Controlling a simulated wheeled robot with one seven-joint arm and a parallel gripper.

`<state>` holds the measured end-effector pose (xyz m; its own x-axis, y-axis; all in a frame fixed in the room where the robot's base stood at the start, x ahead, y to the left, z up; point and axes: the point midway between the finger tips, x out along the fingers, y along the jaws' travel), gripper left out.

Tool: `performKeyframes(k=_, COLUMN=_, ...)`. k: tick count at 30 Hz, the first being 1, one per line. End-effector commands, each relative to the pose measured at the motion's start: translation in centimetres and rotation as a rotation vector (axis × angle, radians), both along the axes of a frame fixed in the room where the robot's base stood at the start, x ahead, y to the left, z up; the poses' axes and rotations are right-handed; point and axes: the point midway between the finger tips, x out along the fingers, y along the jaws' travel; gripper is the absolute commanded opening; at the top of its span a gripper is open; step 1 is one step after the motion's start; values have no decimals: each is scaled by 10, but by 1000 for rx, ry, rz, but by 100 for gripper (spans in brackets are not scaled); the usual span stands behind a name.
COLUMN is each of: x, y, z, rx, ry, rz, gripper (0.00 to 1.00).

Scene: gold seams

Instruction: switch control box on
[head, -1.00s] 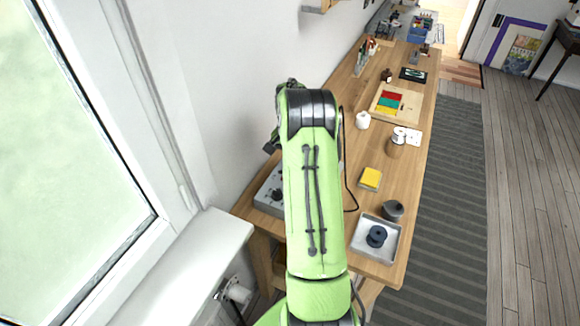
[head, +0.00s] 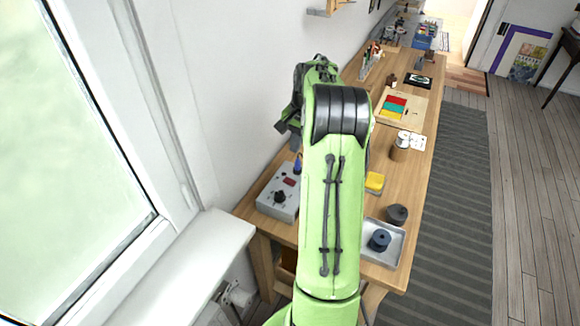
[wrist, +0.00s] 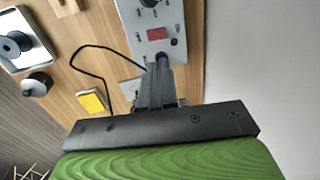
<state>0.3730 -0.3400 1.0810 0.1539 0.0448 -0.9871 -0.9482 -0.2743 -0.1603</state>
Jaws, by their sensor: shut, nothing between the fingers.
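The control box (head: 270,198) is a grey box at the near left end of the workbench, by the wall. Its top carries a black knob, a red display and small markings. In the wrist view the box (wrist: 140,20) lies beyond my gripper (wrist: 158,68). The fingers are shut and empty, with their tips over the end of the box past the red display. A small blue part (wrist: 162,57) shows right at the tips, partly hidden by them. I cannot tell whether they touch it. In the head view my arm hides part of the box's surroundings.
A black cable (wrist: 75,54) loops over the wooden bench (head: 340,225). A yellow block (head: 375,182), a dark lidded pot (head: 397,214) and a grey tray (head: 390,258) with a dark blue spool (head: 380,240) lie right of my arm. The wall and windowsill (head: 190,265) bound the left.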

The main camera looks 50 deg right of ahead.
Motion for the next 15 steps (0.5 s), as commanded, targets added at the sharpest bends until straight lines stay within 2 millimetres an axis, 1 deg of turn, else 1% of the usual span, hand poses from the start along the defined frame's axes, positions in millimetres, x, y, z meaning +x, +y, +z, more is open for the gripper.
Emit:
performKeyframes(k=8, x=0, y=0, z=1, rx=4, ry=-13, rz=1, gripper=0)
performKeyframes(k=10, x=1, y=1, z=-2, rx=5, ry=-13, rz=1, gripper=0)
performKeyframes(k=13, x=2, y=2, z=-14, rx=6, ry=-12, rz=0, gripper=0)
performKeyframes(k=15, x=4, y=2, z=-28, rx=7, ry=-10, rz=1, gripper=0)
